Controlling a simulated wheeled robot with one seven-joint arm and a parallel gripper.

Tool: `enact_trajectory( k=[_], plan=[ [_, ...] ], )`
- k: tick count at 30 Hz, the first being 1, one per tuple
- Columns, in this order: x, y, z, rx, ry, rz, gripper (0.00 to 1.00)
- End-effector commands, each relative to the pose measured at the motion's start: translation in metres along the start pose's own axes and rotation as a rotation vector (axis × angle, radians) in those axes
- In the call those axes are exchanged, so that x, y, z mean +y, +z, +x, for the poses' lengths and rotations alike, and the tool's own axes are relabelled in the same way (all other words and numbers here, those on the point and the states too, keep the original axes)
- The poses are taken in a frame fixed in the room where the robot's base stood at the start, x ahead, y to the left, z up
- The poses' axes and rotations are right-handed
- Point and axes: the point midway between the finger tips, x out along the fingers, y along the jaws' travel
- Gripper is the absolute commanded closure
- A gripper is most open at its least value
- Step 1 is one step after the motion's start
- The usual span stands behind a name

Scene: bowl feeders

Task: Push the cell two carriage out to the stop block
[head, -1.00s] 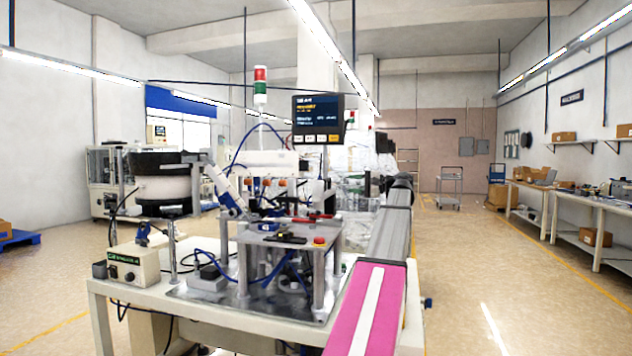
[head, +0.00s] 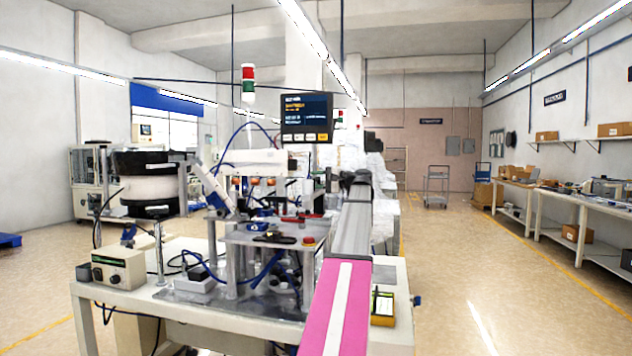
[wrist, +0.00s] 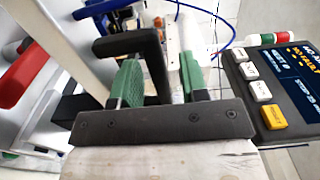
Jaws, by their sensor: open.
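My gripper (wrist: 161,78) shows in the wrist view with its two green-padded fingers apart. A black bar (wrist: 130,45) with a bend passes close to the fingers; I cannot tell whether it touches them. The fixture's raised metal plate (head: 270,237) carries small black, blue and red parts. I cannot make out which part is the cell two carriage, nor the stop block.
A display panel (head: 306,117) stands above the fixture, and it is close on the right in the wrist view (wrist: 275,85). A red handle (wrist: 24,72) is at left there. The bowl feeder (head: 150,183) stands left on the bench. A tray (head: 383,309) lies right of my arm.

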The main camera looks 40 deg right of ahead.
Motion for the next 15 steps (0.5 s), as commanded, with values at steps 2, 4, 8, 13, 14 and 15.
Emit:
enact_trajectory(
  k=[2, 4, 8, 13, 14, 15],
  plan=[
    [0.0001, -0.0001, 0.0024, 0.001, 0.0, 0.0, 0.6],
    [0.0001, -0.0001, 0.0031, 0.001, 0.0, 0.0, 0.6],
    [0.0001, -0.0002, 0.003, 0.001, 0.0, 0.0, 0.6],
    [0.0001, -0.0001, 0.0029, 0.001, 0.0, 0.0, 0.95],
    [0.0001, -0.0001, 0.0029, 0.001, 0.0, 0.0, 1.0],
    [0.0001, -0.0001, 0.0029, 0.001, 0.0, 0.0, 1.0]
  ],
)
